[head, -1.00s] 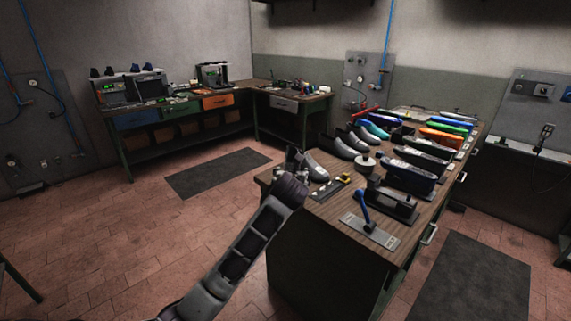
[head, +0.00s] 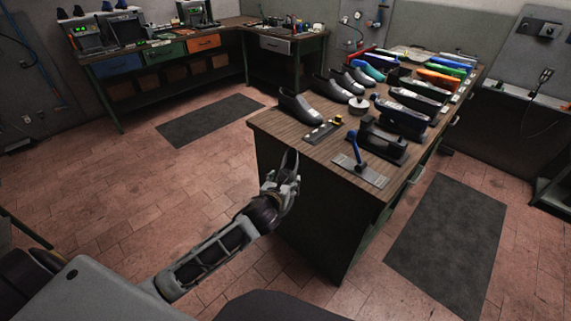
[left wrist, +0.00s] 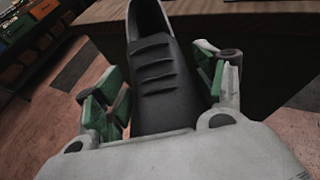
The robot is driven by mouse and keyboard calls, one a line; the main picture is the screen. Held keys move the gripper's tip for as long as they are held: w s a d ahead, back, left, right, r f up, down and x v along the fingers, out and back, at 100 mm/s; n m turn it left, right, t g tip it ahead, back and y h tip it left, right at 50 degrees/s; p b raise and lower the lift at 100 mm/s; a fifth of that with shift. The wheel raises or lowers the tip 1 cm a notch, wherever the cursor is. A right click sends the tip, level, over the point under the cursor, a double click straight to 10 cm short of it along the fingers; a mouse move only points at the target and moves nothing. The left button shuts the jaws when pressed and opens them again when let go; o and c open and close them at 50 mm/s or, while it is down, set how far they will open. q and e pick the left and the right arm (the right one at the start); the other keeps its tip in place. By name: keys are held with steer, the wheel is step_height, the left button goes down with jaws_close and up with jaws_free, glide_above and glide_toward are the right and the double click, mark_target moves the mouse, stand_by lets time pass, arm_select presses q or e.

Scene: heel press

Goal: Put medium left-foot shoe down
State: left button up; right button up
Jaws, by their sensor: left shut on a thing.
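My left gripper (head: 281,176) is in front of the dark end of the workbench (head: 268,126), below its near left edge in the head view. In the left wrist view a black shoe (left wrist: 168,90) with raised ridges across its top lies between the green-padded fingers (left wrist: 162,92). My left gripper is shut on this shoe, with its opening pointing away from the camera. The shoe is clear of the top, overlapping the bench edge in that view. In the head view it is hard to make out against the dark bench. My right gripper is not in view.
A row of dark shoes begins with one (head: 300,107) near the bench's left edge. A round pale piece (head: 358,106), a metal plate with a blue lever (head: 362,172) and a black press-like block (head: 383,141) stand nearby.

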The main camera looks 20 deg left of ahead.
arm_select(q)
steer(key=s+d+f+m+h, duration=0.1)
steer(key=s+f, duration=0.8)
steer(key=f, duration=0.1)
steer(key=shift+s, duration=0.4)
steer(key=shift+f, duration=0.1)
steer(key=shift+r, duration=0.2)
